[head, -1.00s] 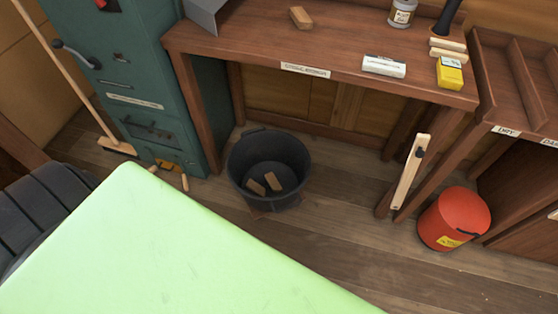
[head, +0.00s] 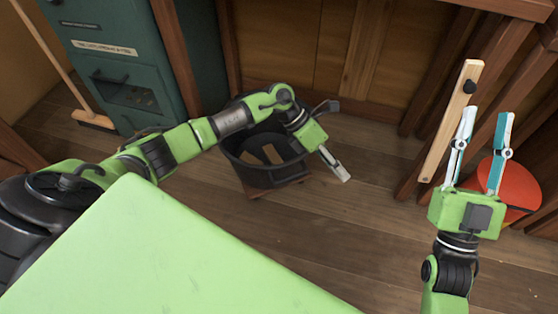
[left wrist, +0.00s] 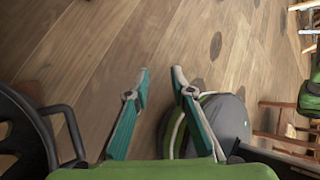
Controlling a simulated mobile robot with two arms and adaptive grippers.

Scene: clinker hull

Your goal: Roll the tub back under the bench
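The black tub (head: 238,170) stands on the floor in front of the bench opening, on a low wooden base (head: 262,190) that mostly hides under it. It holds pieces of wood (head: 272,154). My left arm reaches across its top and hides part of its rim. My left gripper (head: 342,172) is just right of the tub, pointing down and right. In the left wrist view its fingers (left wrist: 161,73) are apart with nothing between them, and the tub's rim and handle (left wrist: 70,122) show at the left. My right gripper (head: 486,114) is open and empty, in front of the bench's right side.
The bench's wooden leg (head: 173,60) stands left of the opening, beside a green cabinet (head: 95,50). A pale wooden bar (head: 452,120) and a red bucket (head: 522,190) are by my right gripper. A broom (head: 92,119) stands at left. Floor right of the tub is clear.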

